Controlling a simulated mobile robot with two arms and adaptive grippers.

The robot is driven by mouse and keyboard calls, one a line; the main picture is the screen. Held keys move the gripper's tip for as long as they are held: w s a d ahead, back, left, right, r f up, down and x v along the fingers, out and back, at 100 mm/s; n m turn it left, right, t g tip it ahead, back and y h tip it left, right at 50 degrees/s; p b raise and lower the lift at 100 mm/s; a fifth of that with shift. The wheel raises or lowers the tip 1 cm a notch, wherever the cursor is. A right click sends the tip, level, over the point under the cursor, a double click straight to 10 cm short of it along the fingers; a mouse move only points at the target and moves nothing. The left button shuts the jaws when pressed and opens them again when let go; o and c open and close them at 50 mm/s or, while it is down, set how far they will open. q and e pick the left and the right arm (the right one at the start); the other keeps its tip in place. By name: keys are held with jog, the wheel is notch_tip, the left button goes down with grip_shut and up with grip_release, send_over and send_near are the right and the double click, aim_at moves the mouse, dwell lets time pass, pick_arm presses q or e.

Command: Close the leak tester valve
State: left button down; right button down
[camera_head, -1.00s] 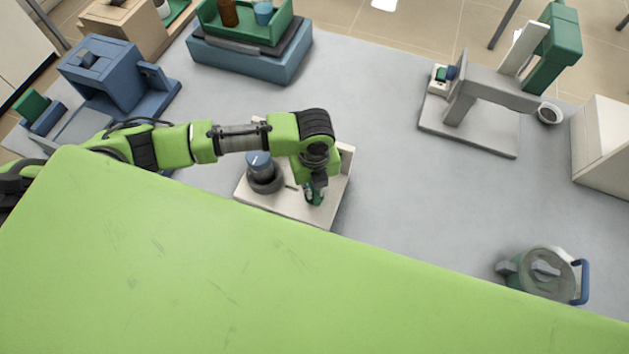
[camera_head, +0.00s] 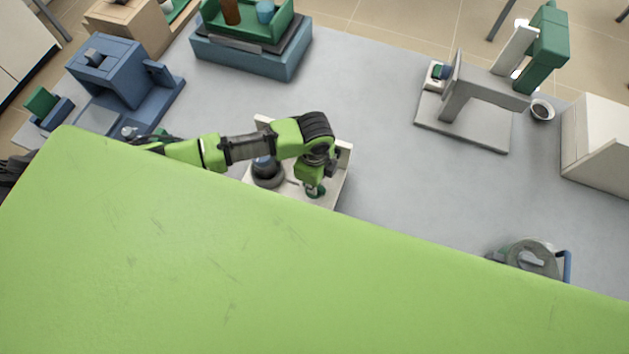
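A device with a pale base plate (camera_head: 340,181) sits on the grey bench; it is probably the leak tester. A dark round part with a blue top (camera_head: 266,172) stands on its left side. My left arm comes in from the left over this base. My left gripper (camera_head: 315,191) points down at the right part of the base, beside a small dark green part. The wrist and fingers overlap there, so I cannot tell whether the fingers are open or shut, or touch the valve. The valve itself is not clearly visible. My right gripper is not in view.
A blue block device (camera_head: 110,75) and a blue box with a green tray (camera_head: 245,58) stand at the back left. A grey stand (camera_head: 462,115) is at the right. A lidded pot (camera_head: 530,258) is partly hidden at the front. The bench centre-right is clear.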

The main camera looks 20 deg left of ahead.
pick_arm(q)
jog(key=shift+w+r+n, duration=0.1)
jog(key=shift+w+n, duration=0.05)
jog(key=shift+n, duration=0.45)
jog(key=c, duration=2.1)
grip_release()
jog(key=shift+c, duration=0.2)
jog(key=shift+o, duration=0.2)
notch_tip(320, 180, up, 12)
